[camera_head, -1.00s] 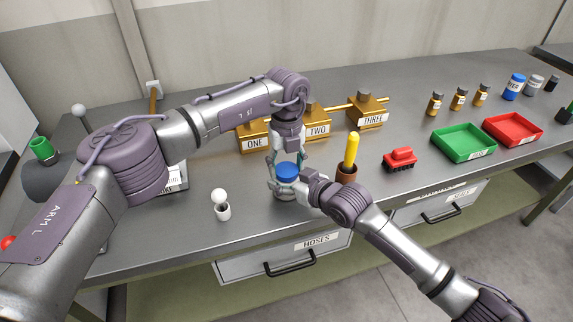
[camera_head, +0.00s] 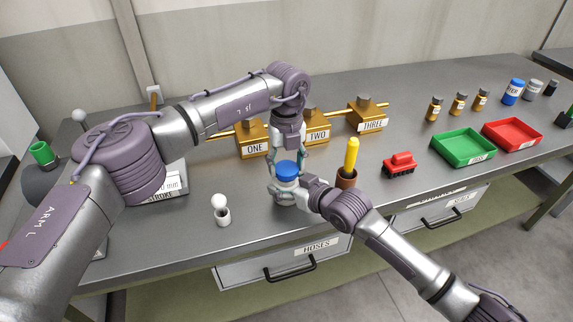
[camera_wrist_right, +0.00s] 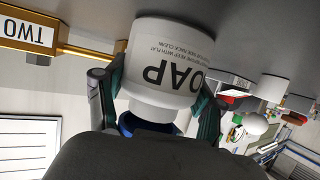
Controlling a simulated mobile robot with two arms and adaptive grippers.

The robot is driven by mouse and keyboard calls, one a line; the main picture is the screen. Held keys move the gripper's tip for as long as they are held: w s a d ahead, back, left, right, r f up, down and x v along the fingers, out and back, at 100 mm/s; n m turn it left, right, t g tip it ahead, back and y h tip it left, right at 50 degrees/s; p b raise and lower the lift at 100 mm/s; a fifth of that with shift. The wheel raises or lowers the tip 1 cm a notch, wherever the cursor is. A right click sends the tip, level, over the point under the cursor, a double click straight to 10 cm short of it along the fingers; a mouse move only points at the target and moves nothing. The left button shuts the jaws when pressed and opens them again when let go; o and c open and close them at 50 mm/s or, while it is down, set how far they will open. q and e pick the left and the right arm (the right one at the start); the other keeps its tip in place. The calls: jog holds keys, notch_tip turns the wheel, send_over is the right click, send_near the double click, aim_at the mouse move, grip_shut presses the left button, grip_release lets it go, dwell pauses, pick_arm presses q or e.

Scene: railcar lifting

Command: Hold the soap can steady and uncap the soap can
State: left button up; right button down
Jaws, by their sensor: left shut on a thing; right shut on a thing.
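The soap can (camera_head: 285,196) stands upright near the front middle of the bench. Its white body with an inverted SOAP label fills the right wrist view (camera_wrist_right: 170,60). The blue cap (camera_head: 287,169) is at its top and partly shows in the wrist view (camera_wrist_right: 140,124). My left gripper (camera_head: 287,163) comes down from above, shut with its fingers around the cap. My right gripper (camera_head: 293,190) reaches in from the right, shut on the can body, its pads on both sides (camera_wrist_right: 158,105). A pale neck shows under the cap; I cannot tell whether they touch.
A white holder with a white ball-topped item (camera_head: 221,207) stands to the left. A yellow-handled tool in a brown cup (camera_head: 347,178) is close to my right gripper. Brass blocks (camera_head: 254,148) stand behind.

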aim_at(286, 168)
pick_arm(q)
jog(key=shift+r, duration=2)
pick_arm(e)
jog(key=shift+c, duration=0.2)
grip_release()
jog(key=shift+d, duration=0.1)
